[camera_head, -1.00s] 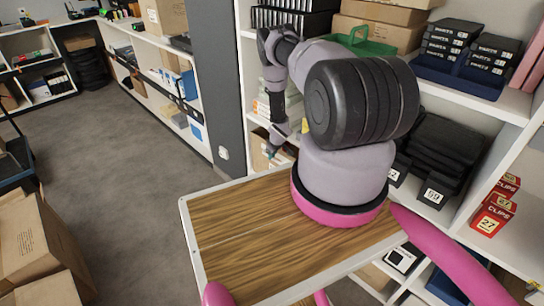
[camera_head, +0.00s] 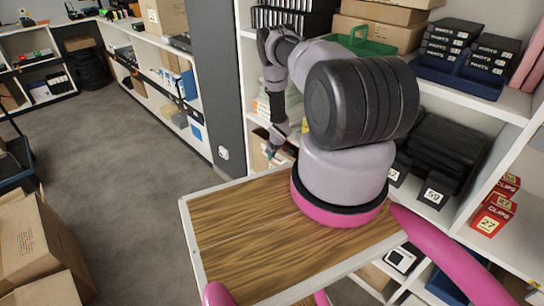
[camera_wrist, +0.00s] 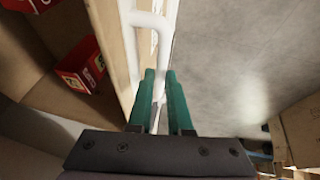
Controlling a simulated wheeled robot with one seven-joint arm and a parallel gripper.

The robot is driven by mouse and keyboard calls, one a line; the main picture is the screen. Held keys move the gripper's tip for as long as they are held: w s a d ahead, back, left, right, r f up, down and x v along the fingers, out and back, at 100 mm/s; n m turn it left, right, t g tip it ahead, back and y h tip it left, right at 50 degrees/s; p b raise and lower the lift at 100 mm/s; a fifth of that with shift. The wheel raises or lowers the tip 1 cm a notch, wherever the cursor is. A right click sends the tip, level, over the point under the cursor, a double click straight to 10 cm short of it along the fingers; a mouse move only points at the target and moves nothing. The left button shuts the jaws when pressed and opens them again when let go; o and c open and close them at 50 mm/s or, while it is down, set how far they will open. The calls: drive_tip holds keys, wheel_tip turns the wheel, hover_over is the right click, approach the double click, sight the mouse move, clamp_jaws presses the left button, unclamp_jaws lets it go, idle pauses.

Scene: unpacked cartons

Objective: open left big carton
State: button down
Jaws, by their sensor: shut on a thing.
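My gripper (camera_head: 272,154) is low beside the shelf unit, small and partly hidden by the arm in the head view. In the wrist view its two teal fingers (camera_wrist: 162,85) are shut on a white bar handle (camera_wrist: 161,40). The handle runs along a pale wooden panel (camera_wrist: 115,40), whose edge faces me. Left of the panel, a brown inside space holds red boxes (camera_wrist: 82,66), so the panel stands at least partly open. In the head view a beige carton-like front (camera_head: 259,148) shows behind the gripper. I cannot tell its full shape.
Grey floor (camera_head: 120,150) is open to the left of the shelves. Large brown cartons (camera_head: 30,240) stand at the lower left. A grey pillar (camera_head: 222,80) rises beside the gripper. The shelf at right holds black bins (camera_head: 437,189) and red boxes (camera_head: 493,213).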

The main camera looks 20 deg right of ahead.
drive_tip(key=shift+a, duration=0.15)
drive_tip(key=s+a, duration=0.4)
drive_tip(key=a, duration=0.7)
drive_tip(key=s+a, duration=0.4)
drive_tip(key=a, duration=0.8)
drive_tip(key=shift+s, duration=0.25)
drive_tip(key=shift+a, duration=0.1)
drive_tip(key=c, duration=0.8)
unclamp_jaws()
drive_tip(key=shift+c, duration=0.2)
drive_tip(key=v, duration=1)
drive_tip(key=shift+r, duration=0.35)
drive_tip(key=shift+s, duration=0.15)
